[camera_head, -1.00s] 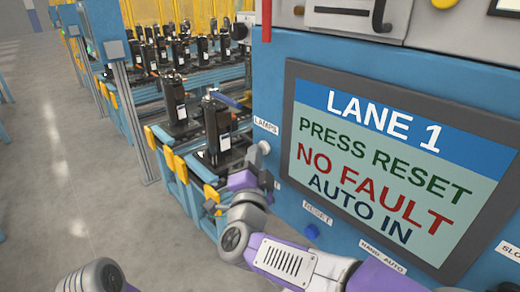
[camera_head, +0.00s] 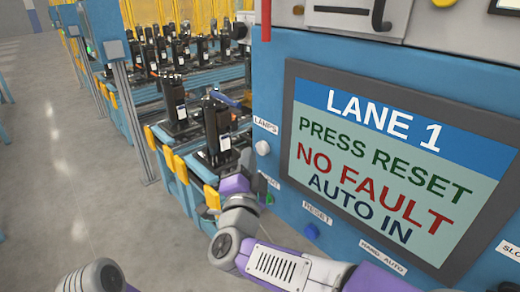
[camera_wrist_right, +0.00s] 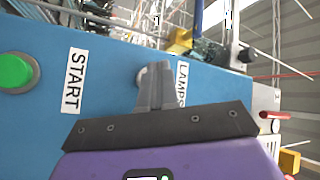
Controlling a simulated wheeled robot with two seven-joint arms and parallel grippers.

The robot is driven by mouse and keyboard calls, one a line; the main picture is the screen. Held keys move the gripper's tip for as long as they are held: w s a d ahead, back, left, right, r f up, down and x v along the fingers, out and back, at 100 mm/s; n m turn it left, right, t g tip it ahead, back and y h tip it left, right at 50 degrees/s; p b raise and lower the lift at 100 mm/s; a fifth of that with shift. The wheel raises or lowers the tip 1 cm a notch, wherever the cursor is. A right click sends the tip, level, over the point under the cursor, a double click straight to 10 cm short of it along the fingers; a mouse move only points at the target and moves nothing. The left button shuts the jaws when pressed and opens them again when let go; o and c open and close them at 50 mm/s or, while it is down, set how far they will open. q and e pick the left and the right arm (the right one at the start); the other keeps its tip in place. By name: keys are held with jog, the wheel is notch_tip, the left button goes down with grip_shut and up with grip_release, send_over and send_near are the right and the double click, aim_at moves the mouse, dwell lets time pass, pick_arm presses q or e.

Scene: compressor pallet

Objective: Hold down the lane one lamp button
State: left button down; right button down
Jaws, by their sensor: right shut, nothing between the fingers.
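The lane one lamp button is a white round button (camera_head: 262,148) under the LAMPS label (camera_head: 265,125), on the blue panel left of the LANE 1 screen. In the head view my right gripper (camera_head: 237,184) is below and left of it, with a visible gap in the picture; its fingertips are hard to make out there. In the right wrist view the shut, empty fingers (camera_wrist_right: 155,85) point at the panel beside the LAMPS label (camera_wrist_right: 181,84). They partly cover the white button (camera_wrist_right: 141,75); contact cannot be told. My left gripper is out of view.
A green start button (camera_wrist_right: 15,72) sits beside the START label (camera_wrist_right: 74,80). A blue reset button (camera_head: 311,231) is lower on the panel. The screen (camera_head: 395,165) reads PRESS RESET, NO FAULT, AUTO IN. Black compressors (camera_head: 217,132) stand on the lane at left.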

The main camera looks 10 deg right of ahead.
jog(key=shift+s+a, duration=0.75)
jog(key=shift+a, duration=0.3)
jog(key=shift+s+a, duration=0.7)
jog(key=shift+a, duration=0.3)
